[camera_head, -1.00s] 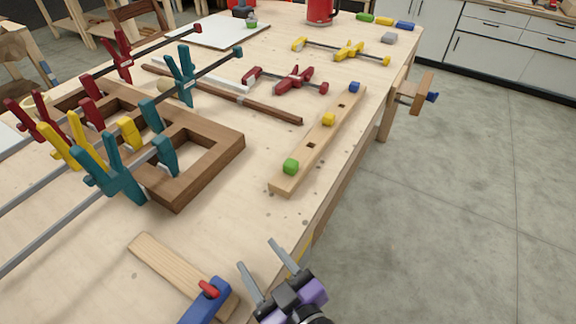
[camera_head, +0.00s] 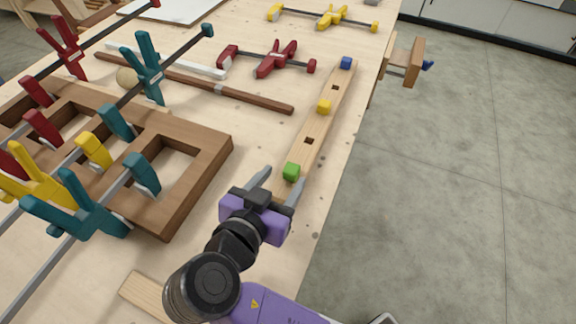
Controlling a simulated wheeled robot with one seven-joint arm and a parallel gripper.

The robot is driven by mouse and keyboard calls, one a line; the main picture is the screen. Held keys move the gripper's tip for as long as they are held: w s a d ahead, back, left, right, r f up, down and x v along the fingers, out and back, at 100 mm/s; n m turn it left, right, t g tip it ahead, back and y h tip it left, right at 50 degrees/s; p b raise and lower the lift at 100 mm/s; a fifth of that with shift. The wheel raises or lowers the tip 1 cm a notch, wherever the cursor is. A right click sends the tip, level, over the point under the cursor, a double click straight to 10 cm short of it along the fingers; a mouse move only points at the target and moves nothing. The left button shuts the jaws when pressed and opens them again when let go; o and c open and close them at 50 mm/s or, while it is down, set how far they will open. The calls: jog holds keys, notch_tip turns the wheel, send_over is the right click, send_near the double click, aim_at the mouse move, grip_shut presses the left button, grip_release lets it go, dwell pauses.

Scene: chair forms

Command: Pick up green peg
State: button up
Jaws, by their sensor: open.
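The green peg (camera_head: 291,172) is a small green block at the near end of a light wooden strip (camera_head: 316,128). The strip lies along the right side of the workbench. My gripper (camera_head: 279,185) is open, with its two grey fingers pointing toward the peg. In the picture the fingertips lie just below and to either side of the peg. I cannot tell their height above it. The near end of the strip is partly hidden by my gripper.
A yellow peg (camera_head: 324,107) and a blue peg (camera_head: 346,63) sit farther along the strip, with empty square holes between pegs. A clamped brown wooden frame (camera_head: 205,160) lies to the left. A red clamp (camera_head: 275,60) lies beyond. The bench's right edge is close to the strip.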

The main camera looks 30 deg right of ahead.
aim_at(291, 169)
jog(key=x, duration=0.3)
jog(key=p+x, duration=0.1)
jog(key=x, duration=0.2)
jog(key=shift+w+f, duration=0.1)
jog(key=shift+f, duration=0.25)
grip_shut()
